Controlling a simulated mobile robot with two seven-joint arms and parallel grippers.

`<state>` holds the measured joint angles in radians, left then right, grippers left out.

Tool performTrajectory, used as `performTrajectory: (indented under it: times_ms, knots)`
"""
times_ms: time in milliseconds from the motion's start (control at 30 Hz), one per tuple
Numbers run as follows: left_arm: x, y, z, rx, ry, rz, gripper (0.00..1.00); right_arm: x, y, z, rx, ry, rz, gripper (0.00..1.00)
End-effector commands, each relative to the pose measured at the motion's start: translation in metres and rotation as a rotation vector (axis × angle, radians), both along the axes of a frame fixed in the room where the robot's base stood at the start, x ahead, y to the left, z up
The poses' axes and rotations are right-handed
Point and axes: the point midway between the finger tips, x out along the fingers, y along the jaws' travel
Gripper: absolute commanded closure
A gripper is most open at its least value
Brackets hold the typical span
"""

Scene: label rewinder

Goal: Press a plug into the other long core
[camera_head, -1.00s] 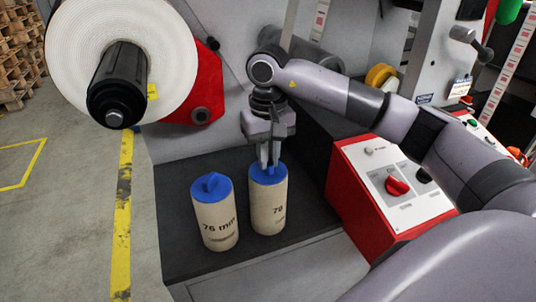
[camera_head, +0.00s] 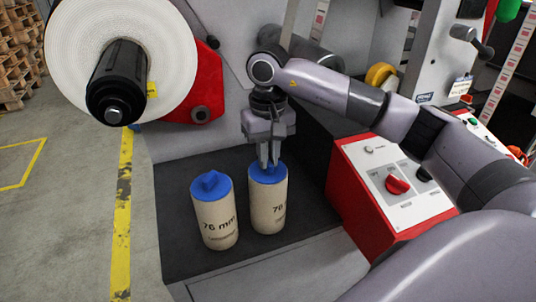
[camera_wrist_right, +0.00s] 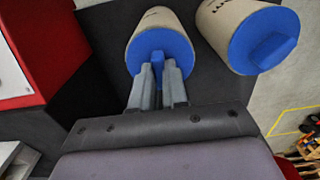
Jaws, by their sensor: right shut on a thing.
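Two tan long cores stand upright side by side on a dark platform (camera_head: 300,225). The left core (camera_head: 216,224) is marked "76 mm" and has a blue plug (camera_head: 211,185) seated in its top, its grip tab facing up. The right core (camera_head: 268,208) also has a blue plug (camera_head: 256,171) at its top, looking level with the rim. My right gripper (camera_head: 269,162) points down over the right core, its fingers shut on that plug's tab. In the right wrist view the fingers (camera_wrist_right: 158,80) flank the blue tab. My left gripper is not in view.
A red and white control box (camera_head: 385,195) with a red knob stands right of the cores. A large white label roll (camera_head: 165,40) on a black spindle (camera_head: 113,90) is at the upper left. The platform in front of the cores is clear.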

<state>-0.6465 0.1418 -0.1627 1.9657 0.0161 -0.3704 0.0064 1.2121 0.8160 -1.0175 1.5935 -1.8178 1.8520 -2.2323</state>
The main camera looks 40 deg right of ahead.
Motion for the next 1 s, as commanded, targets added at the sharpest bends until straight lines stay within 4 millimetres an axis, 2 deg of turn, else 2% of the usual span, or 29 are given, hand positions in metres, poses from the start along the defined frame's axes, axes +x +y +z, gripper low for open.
performTrajectory:
  times_ms: [267, 300, 367, 700, 1000]
  knots:
    - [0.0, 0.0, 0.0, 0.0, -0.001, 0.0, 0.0, -0.001, 0.0, -0.004, -0.002, 0.005, 0.0, 1.0]
    - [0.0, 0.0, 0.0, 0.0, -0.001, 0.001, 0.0, -0.001, 0.0, -0.004, -0.002, 0.005, 0.0, 0.73]
    - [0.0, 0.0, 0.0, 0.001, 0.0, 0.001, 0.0, -0.001, 0.0, -0.004, -0.002, 0.005, 0.0, 0.56]
    - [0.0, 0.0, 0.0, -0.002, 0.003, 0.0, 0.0, 0.0, 0.0, -0.001, -0.001, 0.002, 0.0, 0.56]
    - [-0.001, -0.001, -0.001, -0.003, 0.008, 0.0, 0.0, 0.0, 0.001, 0.046, -0.001, -0.001, 0.0, 0.56]
